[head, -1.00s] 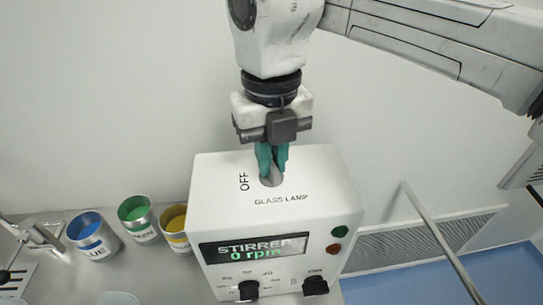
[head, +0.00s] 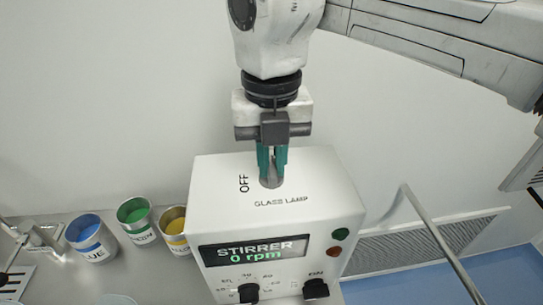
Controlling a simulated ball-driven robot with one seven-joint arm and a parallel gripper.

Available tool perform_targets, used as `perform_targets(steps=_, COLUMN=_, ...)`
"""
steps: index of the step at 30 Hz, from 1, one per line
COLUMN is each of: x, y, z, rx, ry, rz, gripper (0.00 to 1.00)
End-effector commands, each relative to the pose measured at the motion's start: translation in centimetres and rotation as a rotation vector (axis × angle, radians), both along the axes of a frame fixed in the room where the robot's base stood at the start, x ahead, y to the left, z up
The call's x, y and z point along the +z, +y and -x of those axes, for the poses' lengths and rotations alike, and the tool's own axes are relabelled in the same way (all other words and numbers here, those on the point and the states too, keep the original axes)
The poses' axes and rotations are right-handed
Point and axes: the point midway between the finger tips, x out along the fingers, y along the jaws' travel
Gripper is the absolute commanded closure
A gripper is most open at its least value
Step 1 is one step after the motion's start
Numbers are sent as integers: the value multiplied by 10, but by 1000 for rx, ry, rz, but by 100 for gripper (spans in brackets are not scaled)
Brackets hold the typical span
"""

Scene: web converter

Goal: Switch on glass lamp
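The glass lamp control is on the top face of a white stirrer box (head: 225,215), marked "GLASS LAMP" and "OFF". A small round grey knob or switch (head: 271,183) sits by these labels. My gripper (head: 272,175) points down with its green fingers at this switch and partly hides it. The fingers look close together, one on each side of the switch's upper part. I cannot tell whether they touch or grip it. The box's display (head: 254,250) reads "STIRRER 0 rpm".
Blue (head: 90,237), green (head: 136,218) and yellow (head: 174,228) paint cans stand left of the box. Black knobs (head: 316,289) and red and green buttons are on its front. A metal rod (head: 435,238) slants at the right, before a vent grille (head: 425,240).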

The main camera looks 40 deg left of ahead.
Motion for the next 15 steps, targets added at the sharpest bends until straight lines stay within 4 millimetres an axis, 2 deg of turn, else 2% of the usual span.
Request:
perform_targets(steps=1, x=2, y=1, z=-1, rx=-5, ry=-3, rz=-4, gripper=82)
perform_targets(steps=8, x=1, y=0, z=-1, rx=-2, ry=-1, rz=-3, gripper=61)
perform_targets(steps=15, x=1, y=0, z=0, rx=-1, ry=-1, rz=-2, gripper=61)
